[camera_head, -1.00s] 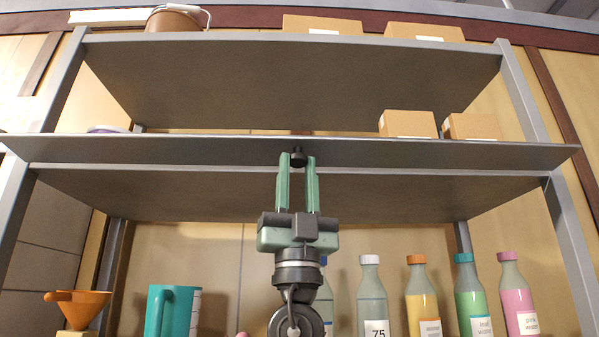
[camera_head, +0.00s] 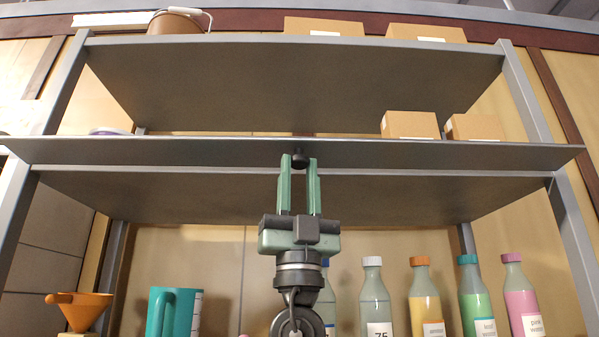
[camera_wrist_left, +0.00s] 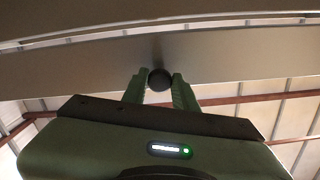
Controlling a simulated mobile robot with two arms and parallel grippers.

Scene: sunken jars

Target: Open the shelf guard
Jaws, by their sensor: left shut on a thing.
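The shelf guard (camera_head: 200,152) is a long grey metal panel across the front of the middle shelf. A small black knob (camera_head: 300,160) sticks out at its middle. My left gripper (camera_head: 299,166) reaches up from below, and its two green fingers are shut on the knob. The left wrist view shows the knob (camera_wrist_left: 159,79) between the fingertips and the guard (camera_wrist_left: 215,65) behind it. My right gripper is in neither view.
Boxes (camera_head: 410,125) stand on the middle shelf behind the guard. A brown bucket (camera_head: 174,22) and more boxes are on the top shelf. Below are an orange funnel (camera_head: 80,308), a teal jug (camera_head: 172,312) and several bottles (camera_head: 424,300). Grey posts (camera_head: 572,240) flank the shelves.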

